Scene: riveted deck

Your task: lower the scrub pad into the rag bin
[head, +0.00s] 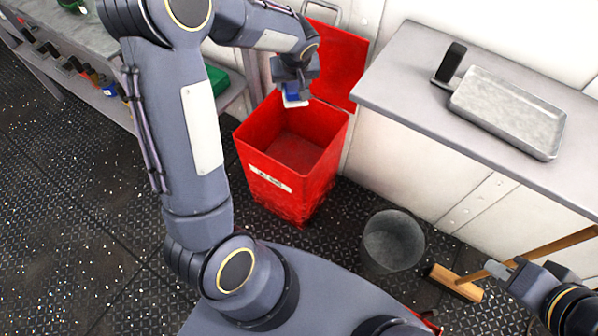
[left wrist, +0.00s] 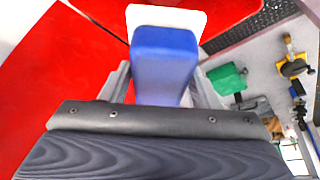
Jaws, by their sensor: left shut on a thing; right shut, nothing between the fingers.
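The rag bin (head: 268,180) is a red, open-topped square bin with a white label on its front and its red lid (head: 338,62) raised at the back. My left gripper (head: 292,86) is shut on the scrub pad (head: 296,101), over the back part of the bin's opening. The pad has a blue grip block and a white pad; in the left wrist view the blue block (left wrist: 163,62) sits between the fingers with the white part (left wrist: 165,17) beyond it. My right gripper (head: 500,268) is shut and empty at the lower right, near a wooden handle.
A grey bucket (head: 393,241) stands on the floor right of the bin. A broom with a wooden head (head: 456,284) lies beside it. A grey counter (head: 420,75) holds a metal tray (head: 508,112) and a black stand (head: 450,64). A shelf bench (head: 60,40) with tools is at the left.

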